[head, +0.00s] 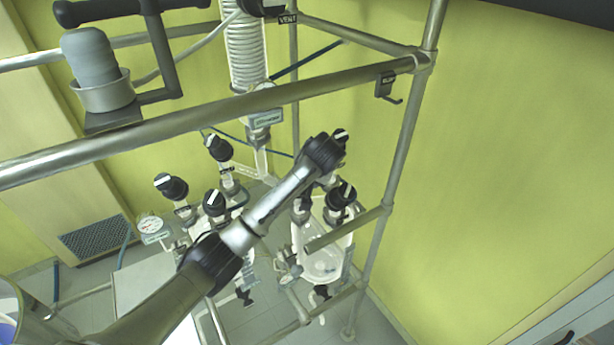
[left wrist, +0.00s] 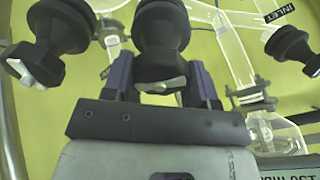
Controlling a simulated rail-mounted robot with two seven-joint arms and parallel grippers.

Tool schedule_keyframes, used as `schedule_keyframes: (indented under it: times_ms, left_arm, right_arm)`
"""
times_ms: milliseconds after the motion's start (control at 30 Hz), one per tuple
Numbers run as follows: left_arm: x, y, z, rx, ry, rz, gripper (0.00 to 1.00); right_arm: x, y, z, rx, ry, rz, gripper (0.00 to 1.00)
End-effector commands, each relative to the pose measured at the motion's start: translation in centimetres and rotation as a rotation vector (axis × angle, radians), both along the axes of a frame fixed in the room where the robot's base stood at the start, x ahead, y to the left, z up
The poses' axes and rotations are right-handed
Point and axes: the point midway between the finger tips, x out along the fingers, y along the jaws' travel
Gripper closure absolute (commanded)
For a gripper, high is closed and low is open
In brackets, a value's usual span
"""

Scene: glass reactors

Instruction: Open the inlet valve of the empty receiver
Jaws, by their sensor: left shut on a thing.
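My left arm reaches across the head view from the lower left to the right-hand glass receiver (head: 325,258), which looks clear and empty. Its wrist covers most of the gripper there. In the left wrist view my left gripper (left wrist: 162,82) is shut on a black valve knob (left wrist: 162,30) with a white pointer, one finger on each side. Another black knob (left wrist: 40,55) is close on the left, and a third (left wrist: 290,46) is at the right edge. An INLET label (left wrist: 279,14) shows at the upper right. My right gripper is in neither view.
Several black valve knobs, one here (head: 171,186), stand on the left glassware beside a round gauge (head: 151,225). A metal frame rail (head: 200,115) crosses above my arm, and an upright post (head: 398,150) stands right of the receiver. Free room lies right of the post.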

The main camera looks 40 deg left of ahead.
Motion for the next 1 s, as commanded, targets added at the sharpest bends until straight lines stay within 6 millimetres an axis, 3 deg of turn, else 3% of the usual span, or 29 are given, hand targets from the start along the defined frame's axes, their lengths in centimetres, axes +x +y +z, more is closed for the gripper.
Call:
schedule_keyframes:
  times_ms: [1000]
  left_arm:
    - [0.04,-0.14,0.09,-0.161,-0.457,0.835,0.71]
  right_arm:
    - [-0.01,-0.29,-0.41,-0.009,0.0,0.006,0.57]
